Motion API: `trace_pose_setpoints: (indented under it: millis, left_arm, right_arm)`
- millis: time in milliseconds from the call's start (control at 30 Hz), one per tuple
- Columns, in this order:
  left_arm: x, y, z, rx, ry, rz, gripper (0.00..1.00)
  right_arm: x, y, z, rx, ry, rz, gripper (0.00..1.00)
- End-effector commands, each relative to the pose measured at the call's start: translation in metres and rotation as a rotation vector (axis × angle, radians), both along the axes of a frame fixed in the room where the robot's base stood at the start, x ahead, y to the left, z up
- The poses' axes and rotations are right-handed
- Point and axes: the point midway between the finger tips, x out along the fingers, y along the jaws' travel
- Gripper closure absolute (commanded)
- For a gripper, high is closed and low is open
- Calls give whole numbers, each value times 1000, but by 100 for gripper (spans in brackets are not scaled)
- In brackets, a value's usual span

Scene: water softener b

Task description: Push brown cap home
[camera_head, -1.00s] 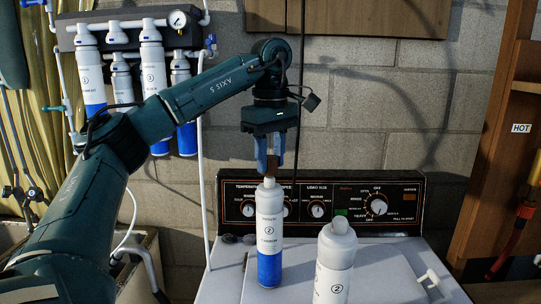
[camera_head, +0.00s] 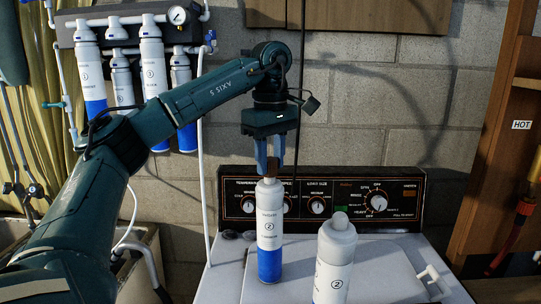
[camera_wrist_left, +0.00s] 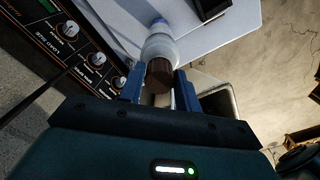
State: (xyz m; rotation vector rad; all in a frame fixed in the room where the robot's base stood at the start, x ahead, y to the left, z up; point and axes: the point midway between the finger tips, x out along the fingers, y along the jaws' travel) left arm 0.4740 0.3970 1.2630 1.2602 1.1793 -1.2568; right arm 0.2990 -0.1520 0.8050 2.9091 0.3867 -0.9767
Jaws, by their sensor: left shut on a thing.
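My left gripper (camera_head: 270,168) points down over the top of a white and blue bottle (camera_head: 268,235) marked 2, upright on the white machine top. Its two blue fingers are shut on the brown cap (camera_head: 273,165). The brown cap (camera_wrist_left: 159,74) also shows between the fingers in the left wrist view, in line with the bottle's neck (camera_wrist_left: 160,47). The cap's lower end is close to the bottle's top; whether it touches or how deep it sits cannot be told. My right gripper is not in view.
A second white bottle (camera_head: 334,265) marked 2 stands to the right. A black control panel (camera_head: 335,203) with knobs lies behind the bottles. Several filter cartridges (camera_head: 152,70) hang on the wall at the left. A white tap-like fitting (camera_head: 432,274) lies at the right.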

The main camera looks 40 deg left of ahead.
Motion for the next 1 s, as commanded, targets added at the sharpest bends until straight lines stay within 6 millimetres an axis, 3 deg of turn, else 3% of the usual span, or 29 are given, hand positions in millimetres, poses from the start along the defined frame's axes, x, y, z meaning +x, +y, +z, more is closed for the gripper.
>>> trace_pose_setpoints:
  millis: [500, 900, 933, 1000]
  left_arm:
    - [0, 0, -16, 0, 0, 0, 94]
    - [0, 0, -18, 0, 2, 0, 94]
    - [0, 0, -18, 0, 2, 0, 65]
    - [0, 0, -18, 0, 2, 0, 60]
  right_arm:
    - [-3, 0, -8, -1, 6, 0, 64]
    - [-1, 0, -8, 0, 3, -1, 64]
    - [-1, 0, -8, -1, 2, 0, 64]
    - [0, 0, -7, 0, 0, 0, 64]
